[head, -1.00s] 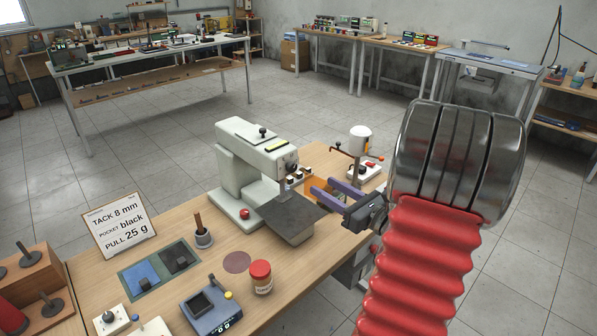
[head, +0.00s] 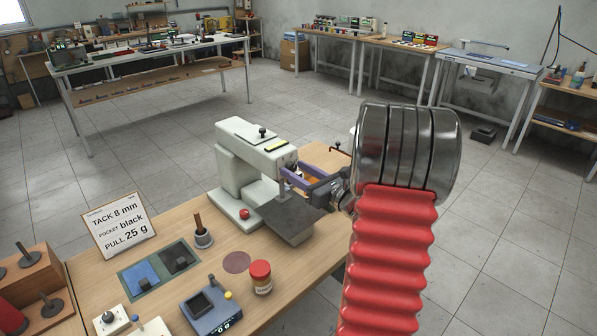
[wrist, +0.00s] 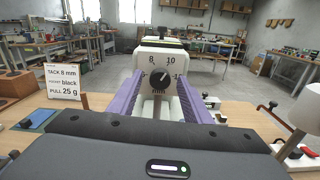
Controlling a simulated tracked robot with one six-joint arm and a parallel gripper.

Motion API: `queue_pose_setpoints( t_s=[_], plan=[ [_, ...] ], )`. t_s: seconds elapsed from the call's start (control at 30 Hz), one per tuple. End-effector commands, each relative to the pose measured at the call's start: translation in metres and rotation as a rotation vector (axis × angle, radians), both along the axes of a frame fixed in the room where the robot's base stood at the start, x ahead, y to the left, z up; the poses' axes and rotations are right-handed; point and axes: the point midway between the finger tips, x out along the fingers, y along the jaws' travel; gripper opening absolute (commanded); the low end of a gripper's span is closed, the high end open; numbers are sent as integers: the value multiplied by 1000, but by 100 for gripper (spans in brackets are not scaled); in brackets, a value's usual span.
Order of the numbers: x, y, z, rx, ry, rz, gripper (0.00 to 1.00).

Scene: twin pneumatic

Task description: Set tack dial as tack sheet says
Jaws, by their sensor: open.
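The tack sheet (head: 118,226) stands at the table's left and reads "TACK 8 mm, POCKET black, PULL 25 g"; it also shows in the wrist view (wrist: 64,82). The tack dial (wrist: 160,76) is a black knob on the pale end face of the sewing machine (head: 238,166). The 8 and 10 read clearly above the knob, with smaller side marks. Its light pointer mark seems to lean up and right. My gripper (wrist: 160,83) is open, its purple fingers pointing at the dial, one each side of it in the picture. Contact is not visible. In the head view my gripper (head: 291,178) partly hides the dial face.
A dark plate (head: 287,222) lies below the machine's head. A red-lidded jar (head: 261,277), a blue-grey device (head: 209,308) and a tray with blue and black pockets (head: 160,269) occupy the front. A white-topped post (wrist: 303,112) stands to the right.

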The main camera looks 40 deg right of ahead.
Motion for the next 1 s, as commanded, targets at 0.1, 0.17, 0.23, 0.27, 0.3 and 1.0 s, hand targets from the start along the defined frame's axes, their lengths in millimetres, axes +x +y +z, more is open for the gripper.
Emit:
queue_pose_setpoints(
  t_s=[0.1,0.17,0.23,0.27,0.3,1.0],
  plan=[
    [1,0,0,0,0,0,45],
    [0,0,0,0,0,0,45],
    [0,0,0,0,0,0,44],
    [0,0,0,0,0,0,42],
    [0,0,0,0,0,0,39],
    [0,-1,0,-7,0,-2,4]
  ],
)
